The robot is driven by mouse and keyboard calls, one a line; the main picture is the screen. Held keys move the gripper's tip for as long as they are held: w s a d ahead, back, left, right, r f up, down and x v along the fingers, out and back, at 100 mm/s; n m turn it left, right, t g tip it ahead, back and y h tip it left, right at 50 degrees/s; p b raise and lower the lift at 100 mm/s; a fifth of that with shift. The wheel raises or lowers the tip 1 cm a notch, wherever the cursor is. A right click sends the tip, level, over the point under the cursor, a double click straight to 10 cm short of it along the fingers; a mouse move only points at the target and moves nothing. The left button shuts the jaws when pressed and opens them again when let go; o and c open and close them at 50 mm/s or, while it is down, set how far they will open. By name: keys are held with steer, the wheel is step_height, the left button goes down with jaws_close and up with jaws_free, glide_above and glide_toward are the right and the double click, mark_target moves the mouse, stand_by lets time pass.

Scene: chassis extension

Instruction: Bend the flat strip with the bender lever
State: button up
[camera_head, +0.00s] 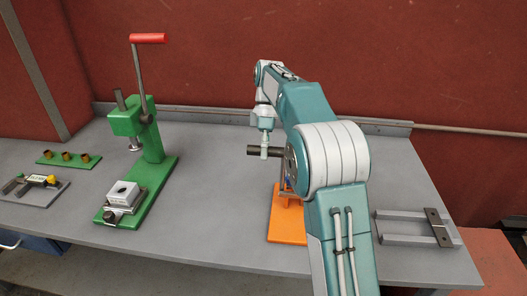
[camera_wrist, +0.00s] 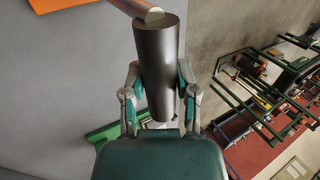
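The bender's orange base (camera_head: 284,222) stands on the bench at the middle, partly hidden behind my arm; an orange edge (camera_wrist: 60,4) shows at the top left of the wrist view. The lever's dark cylindrical grip (camera_head: 254,150) lies level above the base. In the wrist view the grip (camera_wrist: 157,45) sits between my two fingers, which press against its sides, with a copper-coloured rod (camera_wrist: 138,8) at its far end. My gripper (camera_head: 264,151) points down and is shut on this grip. I cannot make out the flat strip; my arm covers much of the bender.
A green press (camera_head: 153,145) with a red handle stands left. Farther left are a green rack with brass pieces (camera_head: 67,159) and a grey plate with a tool (camera_head: 35,188). A grey frame with a dark block (camera_head: 415,228) lies right. A red wall closes the back.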

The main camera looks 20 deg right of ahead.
steer(key=o, duration=0.4)
steer(key=shift+d, duration=0.15)
steer(key=shift+c, duration=0.2)
steer(key=shift+a, duration=0.2)
